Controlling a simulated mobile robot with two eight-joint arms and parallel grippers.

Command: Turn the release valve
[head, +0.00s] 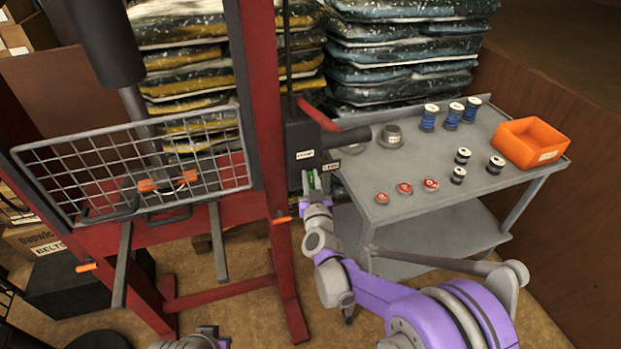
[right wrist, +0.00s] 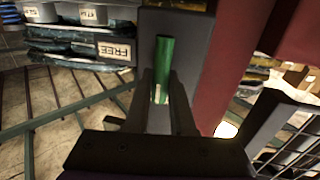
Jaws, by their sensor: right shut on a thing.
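The release valve is a small green handle (right wrist: 164,62) on the dark pump box (head: 302,150), which is fixed to the red post. In the head view only a sliver of green shows at the gripper's tip. My right gripper (head: 313,182) reaches up to the lower part of the box. In the right wrist view my right gripper (right wrist: 168,98) is shut on the green handle, with a finger on either side of it. The fingers hide the lower part of the handle. The fingers of my left gripper do not show.
The red lift frame (head: 258,95) carries a wire guard (head: 130,165) at left. A grey cart (head: 440,180) with spools, tins and an orange bin (head: 530,144) stands close at right. A dark lever (head: 347,137) sticks out from the box towards the cart. Stacked bags (head: 400,70) stand behind.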

